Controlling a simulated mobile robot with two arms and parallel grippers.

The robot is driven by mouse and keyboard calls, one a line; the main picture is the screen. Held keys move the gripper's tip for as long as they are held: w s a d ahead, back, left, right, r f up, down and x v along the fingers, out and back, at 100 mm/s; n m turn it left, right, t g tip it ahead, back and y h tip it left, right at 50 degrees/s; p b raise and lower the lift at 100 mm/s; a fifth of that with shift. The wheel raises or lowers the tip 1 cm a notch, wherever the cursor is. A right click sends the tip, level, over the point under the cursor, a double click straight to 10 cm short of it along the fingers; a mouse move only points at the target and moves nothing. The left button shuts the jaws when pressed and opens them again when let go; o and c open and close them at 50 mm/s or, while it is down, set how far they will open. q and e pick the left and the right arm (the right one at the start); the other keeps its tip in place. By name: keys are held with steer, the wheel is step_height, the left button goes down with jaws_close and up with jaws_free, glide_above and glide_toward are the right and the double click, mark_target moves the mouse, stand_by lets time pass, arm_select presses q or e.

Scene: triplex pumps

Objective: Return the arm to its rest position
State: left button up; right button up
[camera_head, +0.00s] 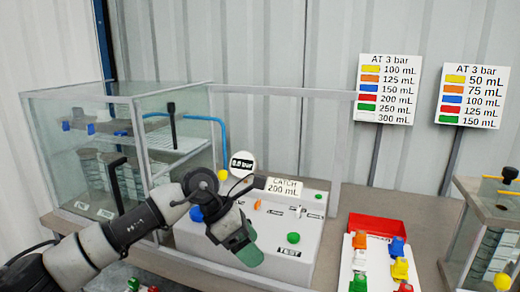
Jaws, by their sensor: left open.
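My left arm reaches in from the lower left. Its left gripper (240,236) is in front of the white control box (300,238), over its left part. The jaws are open, and I see nothing held between them. The arm covers part of the glass enclosure and the left side of the box. My right gripper is not in view.
A glass enclosure (100,95) stands at the left. The box carries a pressure gauge (242,164), a "CATCH 200 mL" label (284,187) and coloured buttons. A red tray (377,224) and a white tray with coloured pieces lie to the right. Two signs stand behind.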

arm_select(q)
steer(key=s+d+r+n+h, duration=0.2)
steer(key=s+d+n+h, duration=0.3)
steer(key=d+h, duration=0.45)
steer(key=w+a+f+n+t+y, duration=0.15)
steer(key=a+n+t+y, duration=0.35)
steer(key=n+t, duration=0.75)
steer(key=a+f+n+t+y, duration=0.25)
steer(key=a+n+t, duration=0.55)
steer(key=n, duration=0.9)
steer(key=s+a+f+n+g+y, duration=0.4)
steer(key=a+f+n+y, duration=0.3)
steer(key=f+n+y, duration=0.15)
steer(key=s+a+f+n+g, duration=0.35)
steer(key=s+f+g, duration=0.3)
steer(key=s, duration=0.45)
steer(key=s+a+f+n+g, duration=0.3)
steer(key=s+a+f+g, duration=0.2)
steer(key=s+f, duration=0.5)
step_height(320, 180, down, 21)
steer(key=s+g+p, duration=0.2)
steer(key=s+p, duration=0.1)
steer(key=s+a+f+g+y+p, duration=0.1)
steer(key=s+a+f, duration=0.1)
steer(key=s+f, duration=1.2)
steer(key=shift+s+a+f+p, duration=0.2)
steer(key=shift+s+p, duration=0.15)
steer(key=shift+s, duration=0.7)
